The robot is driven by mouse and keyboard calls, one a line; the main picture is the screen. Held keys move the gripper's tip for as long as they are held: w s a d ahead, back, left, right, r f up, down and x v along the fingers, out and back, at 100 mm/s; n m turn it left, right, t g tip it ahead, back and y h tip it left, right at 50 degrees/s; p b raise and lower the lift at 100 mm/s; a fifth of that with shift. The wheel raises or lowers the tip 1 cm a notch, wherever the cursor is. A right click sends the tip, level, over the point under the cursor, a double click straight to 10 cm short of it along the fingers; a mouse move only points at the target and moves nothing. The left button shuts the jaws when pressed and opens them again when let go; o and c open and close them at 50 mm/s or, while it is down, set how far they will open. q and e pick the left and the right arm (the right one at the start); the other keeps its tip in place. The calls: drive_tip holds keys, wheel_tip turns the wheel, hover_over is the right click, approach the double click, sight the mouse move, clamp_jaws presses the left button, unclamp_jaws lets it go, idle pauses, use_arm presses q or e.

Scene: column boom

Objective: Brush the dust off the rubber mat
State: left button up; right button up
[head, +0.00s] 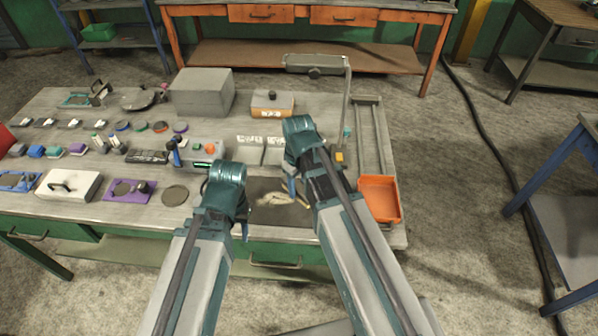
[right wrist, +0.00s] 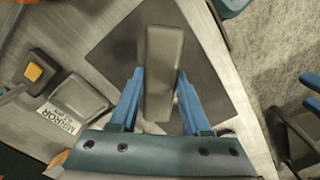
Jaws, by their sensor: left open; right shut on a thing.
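The dark rubber mat (head: 262,185) lies at the table's front edge, between and partly behind my forearms. Pale dust (head: 273,200) shows on its middle. My right gripper (head: 294,189) is over the mat's right part. In the right wrist view its blue fingers (right wrist: 157,98) are shut on a grey-brown block, seemingly the brush (right wrist: 163,65), with the mat (right wrist: 108,55) beneath. Whether the brush touches the mat I cannot tell. My left gripper (head: 243,226) is open and empty at the mat's left front side, its fingers mostly hidden by its wrist.
An orange tray (head: 380,199) stands at the table's right end. A lamp (head: 315,62) rises behind my right arm. A box with buttons (head: 200,153), a round dark disc (head: 175,195) and a purple plate (head: 120,192) lie left of the mat.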

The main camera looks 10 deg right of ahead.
drive_tip(key=w, duration=0.1)
drive_tip(key=w+r, duration=0.1)
drive_tip(key=w, duration=0.1)
drive_tip(key=shift+w+a+m, duration=0.15)
drive_tip(key=shift+w+m, duration=0.05)
drive_tip(key=shift+m, duration=0.1)
use_arm(q)
drive_tip(key=shift+r, duration=0.45)
drive_tip(key=shift+f, duration=0.15)
use_arm(e)
drive_tip(key=shift+f, duration=0.15)
